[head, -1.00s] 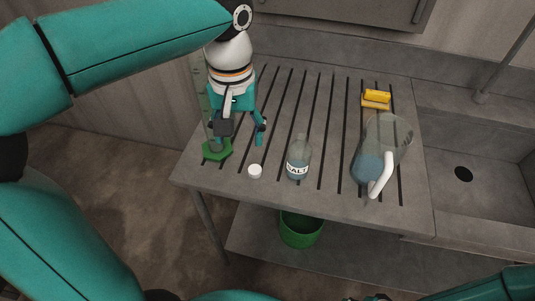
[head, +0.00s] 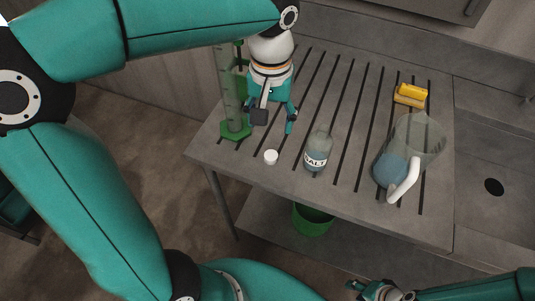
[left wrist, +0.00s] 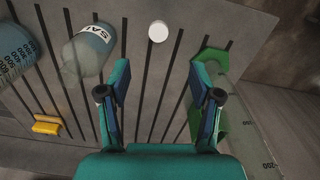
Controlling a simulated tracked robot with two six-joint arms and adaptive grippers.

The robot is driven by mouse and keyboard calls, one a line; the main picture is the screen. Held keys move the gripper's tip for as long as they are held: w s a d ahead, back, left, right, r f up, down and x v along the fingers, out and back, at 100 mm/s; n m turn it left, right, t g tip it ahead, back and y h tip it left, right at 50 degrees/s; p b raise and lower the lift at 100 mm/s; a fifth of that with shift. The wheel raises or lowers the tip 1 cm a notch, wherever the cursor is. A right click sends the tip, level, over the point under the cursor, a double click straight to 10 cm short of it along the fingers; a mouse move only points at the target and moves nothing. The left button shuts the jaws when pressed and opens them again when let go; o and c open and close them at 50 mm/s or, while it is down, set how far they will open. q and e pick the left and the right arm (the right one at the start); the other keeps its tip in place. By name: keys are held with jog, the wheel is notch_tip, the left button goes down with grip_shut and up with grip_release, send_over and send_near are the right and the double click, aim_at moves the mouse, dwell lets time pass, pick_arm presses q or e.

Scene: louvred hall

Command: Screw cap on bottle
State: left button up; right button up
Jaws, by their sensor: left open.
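The bottle (head: 317,150) is clear, holds blue-grey liquid, has a white "SALT" label and stands upright with its neck bare. It also shows in the left wrist view (left wrist: 88,50). The white cap (head: 271,157) lies on the bench left of the bottle, apart from it; the left wrist view shows it (left wrist: 158,31) beyond and between the fingertips. My left gripper (head: 274,124) is open and empty above the bench, behind the cap and left of the bottle. My right gripper (head: 374,290) is at the bottom edge, partly cut off; its jaws are unclear.
A graduated cylinder with a green base (head: 236,131) stands close left of my left gripper. A jug with a white handle (head: 424,138) stands right of the bottle. The slatted bench (head: 345,195) meets a sink (head: 495,160). A green bucket (head: 312,222) is below.

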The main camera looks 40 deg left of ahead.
pick_arm(q)
send_over(271, 155)
notch_tip(271, 155, down, 7)
jog(key=shift+s+r, duration=0.1)
jog(key=shift+f, duration=2.65)
jog(key=c, duration=0.8)
